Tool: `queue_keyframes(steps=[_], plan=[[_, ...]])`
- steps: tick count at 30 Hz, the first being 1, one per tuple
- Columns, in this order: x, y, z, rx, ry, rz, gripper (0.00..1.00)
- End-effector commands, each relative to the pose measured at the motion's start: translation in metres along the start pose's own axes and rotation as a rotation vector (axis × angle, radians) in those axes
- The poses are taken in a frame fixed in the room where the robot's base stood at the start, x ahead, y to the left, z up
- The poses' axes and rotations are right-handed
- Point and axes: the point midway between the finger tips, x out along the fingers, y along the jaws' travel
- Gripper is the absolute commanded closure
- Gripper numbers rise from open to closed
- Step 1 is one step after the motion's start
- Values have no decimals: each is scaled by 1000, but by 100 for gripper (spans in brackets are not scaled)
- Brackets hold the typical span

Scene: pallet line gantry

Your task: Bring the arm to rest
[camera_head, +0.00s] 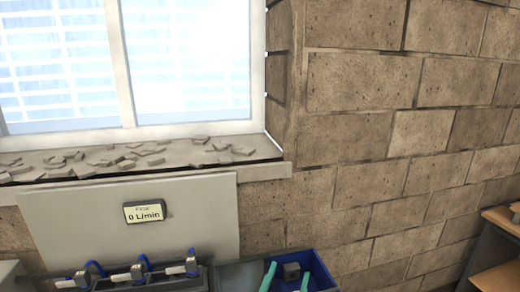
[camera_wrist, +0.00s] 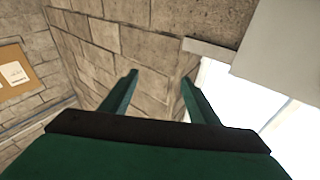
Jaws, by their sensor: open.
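My gripper (camera_wrist: 159,77) shows in the wrist view with its two green fingers apart and nothing between them. The fingers point towards the block wall (camera_wrist: 110,45), beside the bright window (camera_wrist: 225,92). In the head view two green prongs that look like my fingertips (camera_head: 287,278) rise at the bottom edge, in front of a blue bin (camera_head: 325,276). The rest of my arm is out of view there.
A white panel (camera_head: 80,215) with a display (camera_head: 144,211) reading 0 L/min hangs below the window sill (camera_head: 190,156). Several blue-handled valves (camera_head: 138,270) stand under it. A grey block (camera_head: 291,271) is in the blue bin. Wooden shelving (camera_head: 495,275) stands at right.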

Motion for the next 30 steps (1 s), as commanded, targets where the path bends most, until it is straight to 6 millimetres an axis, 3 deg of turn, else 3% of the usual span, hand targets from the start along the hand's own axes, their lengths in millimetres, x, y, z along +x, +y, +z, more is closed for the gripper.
queue_keyframes(steps=[8, 14, 21, 30], plan=[[-47, 12, 58, -195, -37, -181, 45], [-97, 26, 102, -276, -93, -296, 45], [-172, 46, 146, -308, -183, -402, 45], [-277, 69, 174, -256, -305, -460, 45]])
